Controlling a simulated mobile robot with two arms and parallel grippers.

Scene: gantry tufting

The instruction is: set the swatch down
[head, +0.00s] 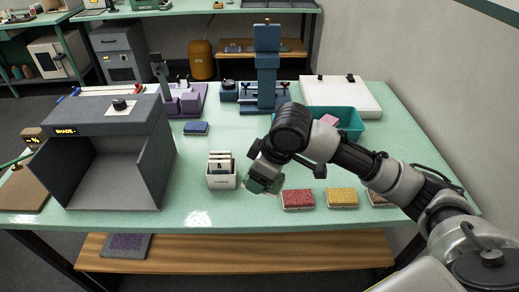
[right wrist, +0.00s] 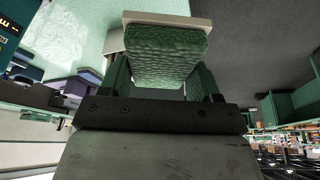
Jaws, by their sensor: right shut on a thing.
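My right gripper (head: 264,180) is shut on a green tufted swatch (right wrist: 166,55), seen close up in the right wrist view with a pale backing along its far edge. In the head view the gripper points down over the front of the mint table (head: 190,205), just right of a white card box (head: 222,180). The green swatch is mostly hidden there behind the gripper, and I cannot tell whether it touches the table. Red (head: 298,199), yellow (head: 342,197) and brownish (head: 377,200) swatches lie in a row to its right. My left gripper is out of view.
A grey shade booth (head: 110,120) stands at the left. A blue swatch (head: 196,128) lies behind the card box. A teal bin (head: 350,124) holds a pink piece. A blue press (head: 267,75) stands at the back. Bare tabletop lies between booth and card box.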

